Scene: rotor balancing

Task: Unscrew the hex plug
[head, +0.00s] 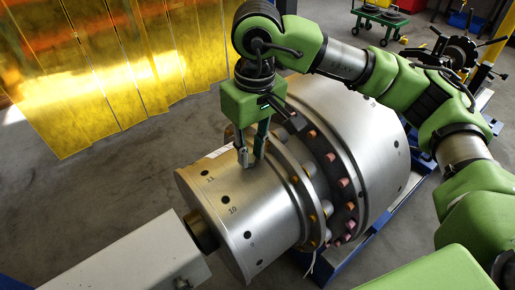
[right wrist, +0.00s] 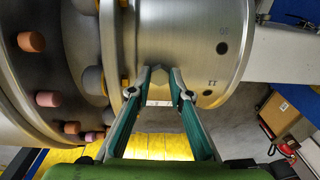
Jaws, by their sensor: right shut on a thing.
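The silver rotor (head: 285,195) lies on its side, with numbered holes around its near rim. My right gripper (head: 250,160) points down at the top of that rim, behind the hole marked 11. In the right wrist view, its two fingertips (right wrist: 160,82) are close together on either side of a small pale piece, the hex plug (right wrist: 158,92), at the rotor surface. The gripper is shut on it. The fingers hide much of the plug, and I cannot tell how far it is out of its hole. My left gripper is not in view.
Pink and orange plugs (right wrist: 48,99) sit around the rotor's middle flange. A pale machine block (head: 145,255) stands at the shaft end. Yellow transparent curtains (head: 110,70) hang behind. A cardboard box (right wrist: 278,112) is on the floor. A green cart (head: 380,20) stands at the back.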

